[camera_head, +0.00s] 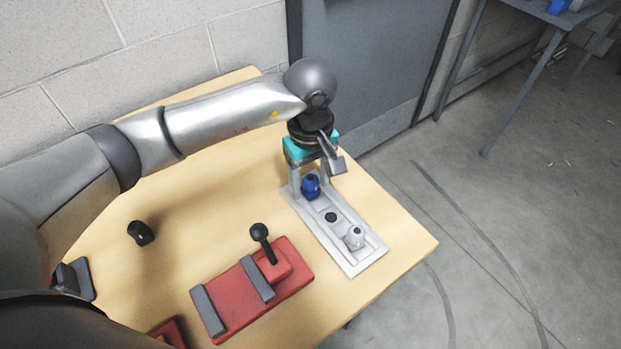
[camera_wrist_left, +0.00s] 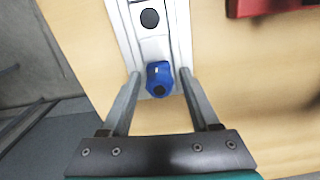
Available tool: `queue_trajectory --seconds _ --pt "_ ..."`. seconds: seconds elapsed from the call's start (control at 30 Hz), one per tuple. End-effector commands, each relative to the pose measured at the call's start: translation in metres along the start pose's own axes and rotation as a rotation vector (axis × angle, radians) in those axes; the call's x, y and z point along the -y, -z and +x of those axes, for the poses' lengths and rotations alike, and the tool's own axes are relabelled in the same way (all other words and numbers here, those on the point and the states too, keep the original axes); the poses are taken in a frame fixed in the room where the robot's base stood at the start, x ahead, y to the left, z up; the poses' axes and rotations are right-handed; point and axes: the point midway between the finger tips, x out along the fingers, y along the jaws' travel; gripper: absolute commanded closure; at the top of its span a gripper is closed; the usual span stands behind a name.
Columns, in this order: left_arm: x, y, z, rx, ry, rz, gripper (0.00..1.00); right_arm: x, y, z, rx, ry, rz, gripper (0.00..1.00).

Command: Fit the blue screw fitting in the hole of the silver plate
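The silver plate (camera_head: 351,264) lies lengthwise near the right edge of the table; part of it shows in the left wrist view (camera_wrist_left: 126,30). The blue screw fitting (camera_head: 311,187) stands upright at the plate's far end, and it also shows in the left wrist view (camera_wrist_left: 159,80). A dark round hole (camera_head: 331,217) is in the plate's middle. My left gripper (camera_head: 308,178) points down at the blue fitting. Its fingers (camera_wrist_left: 160,80) are open, one on each side of the fitting, with a visible gap on both sides. The fitting's base is hidden. My right gripper is not in view.
A red block with a black lever (camera_head: 289,284) lies left of the plate. A small black piece (camera_head: 140,233) lies farther left. The table between them is bare; its right edge is close.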

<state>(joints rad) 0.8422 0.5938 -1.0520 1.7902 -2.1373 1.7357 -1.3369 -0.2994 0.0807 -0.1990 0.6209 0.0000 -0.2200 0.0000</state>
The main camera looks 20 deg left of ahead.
Motion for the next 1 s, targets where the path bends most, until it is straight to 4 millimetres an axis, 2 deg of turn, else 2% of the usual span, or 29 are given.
queue_trajectory --seconds 0.1,0.33,0.47,0.57,0.8,1.0 --pt "0.000 0.000 0.000 0.000 0.001 0.000 0.25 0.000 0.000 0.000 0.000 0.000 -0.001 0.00" --pt "0.000 0.000 0.000 0.000 0.001 0.000 0.25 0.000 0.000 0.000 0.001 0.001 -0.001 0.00" --pt "0.000 0.001 -0.010 -0.001 -0.001 0.000 0.25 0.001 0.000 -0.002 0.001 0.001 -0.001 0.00" --pt "-0.001 0.001 -0.027 -0.003 -0.003 0.001 0.25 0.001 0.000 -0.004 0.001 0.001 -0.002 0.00" --pt "-0.001 0.001 -0.086 -0.004 -0.005 0.001 0.25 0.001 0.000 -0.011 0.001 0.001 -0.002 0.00" --pt "-0.001 0.001 -0.127 -0.003 -0.003 0.000 0.25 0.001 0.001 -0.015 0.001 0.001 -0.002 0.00"
